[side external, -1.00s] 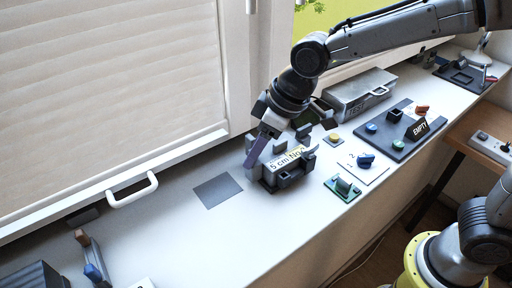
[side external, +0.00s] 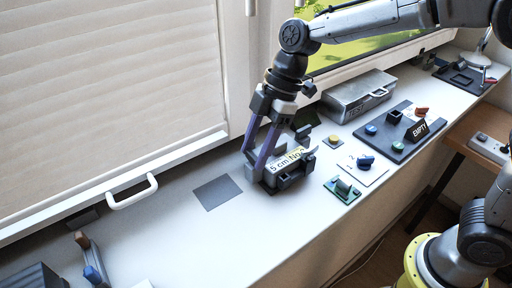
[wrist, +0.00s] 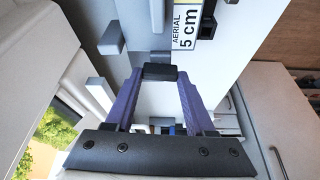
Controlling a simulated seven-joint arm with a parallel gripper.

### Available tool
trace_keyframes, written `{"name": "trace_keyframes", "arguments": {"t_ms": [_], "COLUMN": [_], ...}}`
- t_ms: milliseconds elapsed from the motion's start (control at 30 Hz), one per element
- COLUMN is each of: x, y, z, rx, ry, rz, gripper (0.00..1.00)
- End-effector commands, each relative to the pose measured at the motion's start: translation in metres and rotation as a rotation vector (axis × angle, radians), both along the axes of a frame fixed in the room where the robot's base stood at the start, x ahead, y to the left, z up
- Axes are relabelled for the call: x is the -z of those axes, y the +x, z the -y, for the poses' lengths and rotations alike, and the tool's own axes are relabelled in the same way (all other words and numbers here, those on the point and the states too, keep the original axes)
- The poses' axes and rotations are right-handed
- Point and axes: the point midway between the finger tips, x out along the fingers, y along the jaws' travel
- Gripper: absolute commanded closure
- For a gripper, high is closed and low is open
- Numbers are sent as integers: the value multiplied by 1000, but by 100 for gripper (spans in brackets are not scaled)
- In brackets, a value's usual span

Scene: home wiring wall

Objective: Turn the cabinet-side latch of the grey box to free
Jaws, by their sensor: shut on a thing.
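The grey box (side external: 285,176) stands on the white sill and carries a label reading "5 cm"; part of it shows at the top of the wrist view (wrist: 135,15), next to the label "AERIAL 5 cm". My gripper (side external: 254,163) points down at the box's left end, on the side toward the white shuttered front. In the wrist view, the purple fingers of my gripper (wrist: 160,75) are shut on a small dark block (wrist: 160,71) at the box's edge, which looks like the latch. The fingers hide much of it in the side view, and its turn angle cannot be told.
A dark square mat (side external: 217,191) lies left of the box. A green piece (side external: 342,190) and a blue-knobbed plate (side external: 365,163) lie to its right. A grey metal case (side external: 358,96) stands behind. The shuttered front has a white handle (side external: 133,192).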

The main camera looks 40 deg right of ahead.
Motion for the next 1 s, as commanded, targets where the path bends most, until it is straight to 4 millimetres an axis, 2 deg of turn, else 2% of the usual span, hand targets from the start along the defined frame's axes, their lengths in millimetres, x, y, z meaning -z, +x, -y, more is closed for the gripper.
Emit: {"name": "trace_keyframes", "arguments": {"t_ms": [300,767,800,933,1000], "x": [-1,-1,-1,-1,-1], "y": [1,1,1,1,1], "z": [0,0,0,0,0], "rx": [-92,-103,-102,-102,-103], "ry": [1,1,1,0,0], "rz": [3,4,4,4,3], "gripper": [100,100,40,17,15]}}
